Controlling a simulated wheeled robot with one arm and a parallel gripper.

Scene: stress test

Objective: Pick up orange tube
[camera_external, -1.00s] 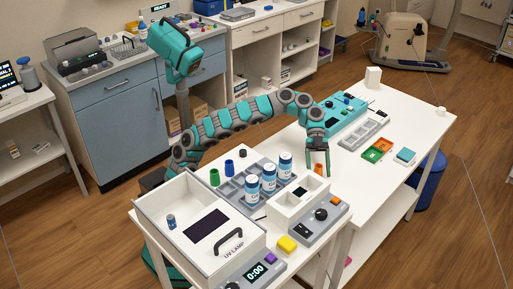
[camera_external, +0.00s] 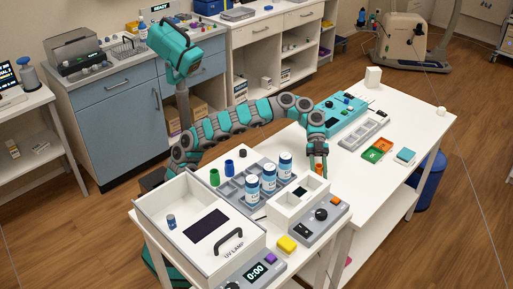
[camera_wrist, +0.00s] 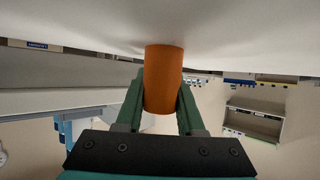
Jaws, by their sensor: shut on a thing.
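The orange tube (camera_external: 319,168) stands upright on the white table, just behind the white box with the grey knob panel. My gripper (camera_external: 318,172) reaches down over it from above. In the wrist view the orange tube (camera_wrist: 163,80) sits between the two green fingers of my gripper (camera_wrist: 163,108), which are shut on its sides. The tube's far end meets the white table surface in that view, and I cannot tell a gap there. In the external view my fingers partly hide the tube.
A rack with white bottles (camera_external: 268,177) stands left of my gripper. The white box (camera_external: 284,209) and its knob panel (camera_external: 321,214) are close in front. Bare table lies between.

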